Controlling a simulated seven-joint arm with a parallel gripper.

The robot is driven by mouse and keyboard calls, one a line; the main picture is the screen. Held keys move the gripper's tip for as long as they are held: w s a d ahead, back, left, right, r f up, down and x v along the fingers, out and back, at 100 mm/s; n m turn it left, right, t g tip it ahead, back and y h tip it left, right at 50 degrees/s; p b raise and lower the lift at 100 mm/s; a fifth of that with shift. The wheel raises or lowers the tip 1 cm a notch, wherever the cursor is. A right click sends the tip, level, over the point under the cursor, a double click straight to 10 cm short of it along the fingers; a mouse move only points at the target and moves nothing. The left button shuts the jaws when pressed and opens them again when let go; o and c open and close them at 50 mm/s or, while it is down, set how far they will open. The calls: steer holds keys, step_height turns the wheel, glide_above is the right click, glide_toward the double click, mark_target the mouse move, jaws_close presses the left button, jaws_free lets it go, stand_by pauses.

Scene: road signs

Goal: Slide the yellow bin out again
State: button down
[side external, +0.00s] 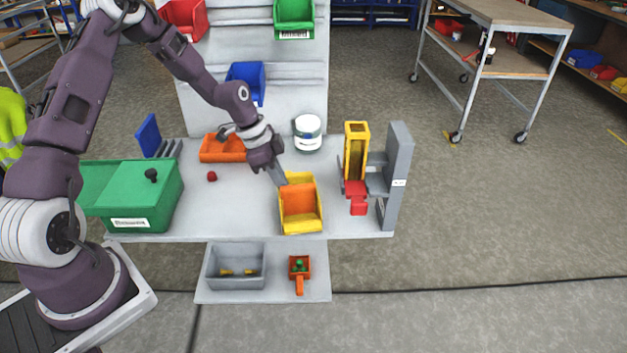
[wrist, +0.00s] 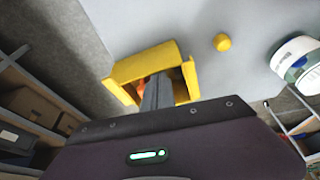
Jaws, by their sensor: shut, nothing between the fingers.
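The yellow bin (side external: 300,225) stands near the front edge of the grey table, right of centre. Orange shows within its yellow frame; I cannot tell if that is a lining or a separate thing. The bin also shows in the wrist view (wrist: 140,64), with its yellow rim around my fingers. My gripper (side external: 281,181) is at the bin's rear left corner, fingers pointing down. In the wrist view my fingers (wrist: 156,82) are together and empty, reaching over or into the bin's opening. Whether they touch the bin cannot be told.
A yellow and red dispenser (side external: 356,150) and grey upright (side external: 396,175) stand right of the bin. A white round device (side external: 307,131) and orange tray (side external: 222,149) are behind. A green box (side external: 150,195) is left. A yellow knob (wrist: 222,43) shows near the bin.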

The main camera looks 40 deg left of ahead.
steer(key=s+a, duration=0.3)
steer(key=shift+s+a, duration=0.3)
steer(key=shift+a, duration=0.05)
steer(key=v, duration=0.9)
steer(key=s+d+r+n+t+y, duration=0.1)
steer(key=s+d+r+n, duration=0.3)
steer(key=s+d+r, duration=0.3)
steer(key=s+d+r+n+t+y, duration=0.1)
steer(key=s+d+r+n, duration=0.4)
steer(key=s, duration=1.1)
steer(key=d+r+t, duration=0.1)
steer(key=d+r, duration=0.2)
steer(key=r, duration=0.2)
steer(key=shift+d+r+y, duration=0.2)
steer(key=shift+r+y, duration=0.15)
steer(key=shift+y, duration=0.05)
